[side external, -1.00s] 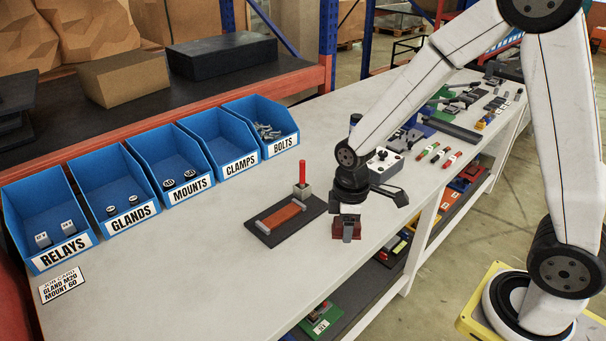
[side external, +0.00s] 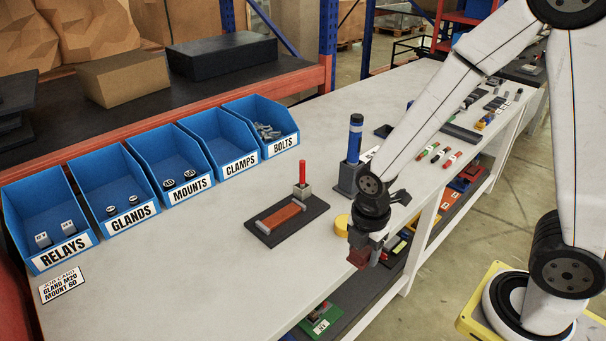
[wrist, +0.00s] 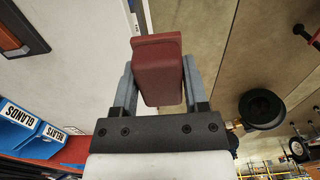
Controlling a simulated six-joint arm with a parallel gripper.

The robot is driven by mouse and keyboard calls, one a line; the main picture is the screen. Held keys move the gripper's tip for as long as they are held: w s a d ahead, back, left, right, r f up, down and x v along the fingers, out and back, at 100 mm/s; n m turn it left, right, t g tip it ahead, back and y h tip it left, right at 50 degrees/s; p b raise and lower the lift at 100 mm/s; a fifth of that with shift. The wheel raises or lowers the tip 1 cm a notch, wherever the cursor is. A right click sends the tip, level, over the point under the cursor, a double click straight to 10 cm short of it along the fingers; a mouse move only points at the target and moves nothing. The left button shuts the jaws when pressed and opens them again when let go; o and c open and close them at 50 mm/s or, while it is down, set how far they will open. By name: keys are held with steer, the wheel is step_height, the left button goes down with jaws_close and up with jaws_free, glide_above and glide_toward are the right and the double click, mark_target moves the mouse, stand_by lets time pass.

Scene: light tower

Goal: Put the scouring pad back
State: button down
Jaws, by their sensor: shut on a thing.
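My gripper (side external: 368,240) is shut on a dark red block, which I take to be the scouring pad (side external: 358,259). It hangs at the bench's front edge in the side view. In the wrist view the pad (wrist: 158,70) sits between the two grey fingers (wrist: 160,88). A dark base plate (side external: 262,231) lies on the bench to the left, apart from my gripper. It bears a flat orange-brown strip (side external: 281,217) between two grey bars, and a grey block with an upright red handle (side external: 302,174) at its back corner.
Blue bins (side external: 131,218) with labels line the back left. A blue-and-black cylinder on a grey stand (side external: 347,180) and a yellow round thing (side external: 342,225) are close behind my gripper. Shelves with parts lie below the bench edge. The bench front left (side external: 200,290) is mostly clear.

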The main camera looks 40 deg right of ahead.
glide_toward(308, 265)
steer(key=s+r, duration=0.2)
steer(key=s, duration=0.3)
steer(key=w+f, duration=0.1)
steer(key=f, duration=0.1)
steer(key=w+f, duration=0.2)
steer(key=shift+w+d, duration=0.1)
steer(key=shift+w+f, duration=0.35)
steer(key=shift+w, duration=0.05)
steer(key=shift+w+f, duration=0.5)
steer(key=shift+f, duration=1.45)
steer(key=shift+f, duration=0.6)
